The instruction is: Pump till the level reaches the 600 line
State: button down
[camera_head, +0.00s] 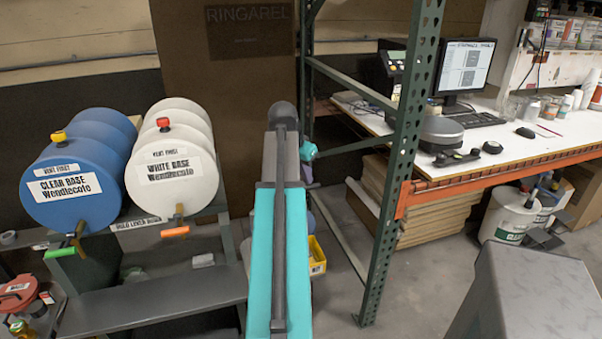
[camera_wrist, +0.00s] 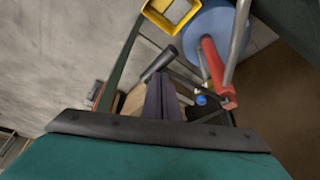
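In the head view my teal arm covers the middle, and my gripper is mostly hidden behind it. In the wrist view a dark purple part (camera_wrist: 160,98) above the dark bar seems to be my gripper; whether it is open or shut is unclear. Beyond it are a blue round container (camera_wrist: 212,28) and a red bar or handle (camera_wrist: 213,62). I cannot tell if my gripper touches either one. A white pail with a black pump-like top (camera_head: 507,214) stands on the floor at the right of the head view. No 600 line or liquid level is readable in either view.
A blue CLEAR BASE drum (camera_head: 75,172) and a white WHITE BASE drum (camera_head: 168,150) lie on a rack at left. A yellow bin (camera_head: 317,256) is partly behind my arm. A green shelf post (camera_head: 398,170) stands right of it. A bench with a monitor (camera_head: 466,68) is beyond.

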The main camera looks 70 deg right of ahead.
jog(key=shift+f+b, duration=1.7)
jog(key=shift+f, duration=3.3)
jog(key=shift+r+p, duration=4.7)
jog(key=shift+r, duration=2.3)
jog(key=shift+f, duration=0.15)
jog(key=shift+f+b, duration=3)
jog(key=shift+f, duration=3.9)
jog(key=shift+r+p, duration=4.5)
jog(key=shift+r, duration=2.55)
